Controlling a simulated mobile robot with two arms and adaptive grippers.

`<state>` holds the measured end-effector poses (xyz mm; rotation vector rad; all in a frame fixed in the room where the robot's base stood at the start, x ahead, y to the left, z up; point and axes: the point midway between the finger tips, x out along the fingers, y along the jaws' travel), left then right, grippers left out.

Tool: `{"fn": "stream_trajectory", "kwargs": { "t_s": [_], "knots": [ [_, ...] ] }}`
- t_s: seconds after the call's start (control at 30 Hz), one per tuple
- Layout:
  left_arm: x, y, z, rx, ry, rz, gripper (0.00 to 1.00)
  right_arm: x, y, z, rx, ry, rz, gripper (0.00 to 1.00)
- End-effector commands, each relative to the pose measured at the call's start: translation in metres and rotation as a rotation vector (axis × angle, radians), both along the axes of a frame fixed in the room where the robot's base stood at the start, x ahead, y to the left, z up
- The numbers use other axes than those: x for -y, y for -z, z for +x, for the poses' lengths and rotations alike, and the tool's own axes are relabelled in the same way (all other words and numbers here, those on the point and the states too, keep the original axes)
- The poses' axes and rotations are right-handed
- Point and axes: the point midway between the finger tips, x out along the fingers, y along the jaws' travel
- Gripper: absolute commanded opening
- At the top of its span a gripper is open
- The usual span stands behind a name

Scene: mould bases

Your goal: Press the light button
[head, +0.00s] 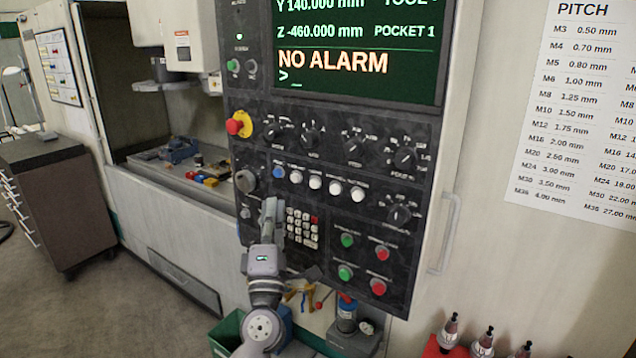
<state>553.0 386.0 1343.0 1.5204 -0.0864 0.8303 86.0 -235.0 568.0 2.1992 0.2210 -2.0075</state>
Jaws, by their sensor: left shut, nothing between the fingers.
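The control panel (331,225) of the machine fills the middle of the head view. A row of round push buttons crosses it: a blue one (279,172) at the left end and several white ones (315,181) to its right. Their labels are too small to read, so I cannot tell which is the light button. My left gripper (270,204) is shut and empty, pointing up in front of the panel. Its fingertips show just below the blue button, left of the keypad (302,228). I cannot tell whether they touch the panel. My right gripper is not in view.
A red emergency stop (235,126), rotary knobs (353,146) and green and red buttons (380,253) share the panel. The screen (360,55) reads NO ALARM. A door handle (448,232) stands to the right. Tool holders (485,342) and a green bin (226,330) are below.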

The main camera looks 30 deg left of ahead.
Motion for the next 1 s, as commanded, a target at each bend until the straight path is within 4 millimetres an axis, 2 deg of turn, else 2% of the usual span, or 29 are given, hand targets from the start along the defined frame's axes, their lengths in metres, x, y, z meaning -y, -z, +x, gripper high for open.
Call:
{"fn": "stream_trajectory", "kwargs": {
  "t_s": [0.2, 0.33, 0.8, 1.0],
  "knots": [
    [0.0, 0.001, 0.001, -0.001, 0.0, 0.001, 0.0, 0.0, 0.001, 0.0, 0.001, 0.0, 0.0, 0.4],
    [0.001, 0.001, 0.009, -0.001, 0.0, 0.001, 0.0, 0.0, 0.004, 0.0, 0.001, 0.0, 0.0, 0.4],
    [0.006, 0.002, 0.071, -0.001, 0.0, 0.001, 0.0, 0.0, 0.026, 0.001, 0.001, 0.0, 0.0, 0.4],
    [0.007, 0.001, 0.085, -0.001, -0.001, 0.003, 0.0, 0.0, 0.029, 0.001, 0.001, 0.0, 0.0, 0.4]
  ]
}}
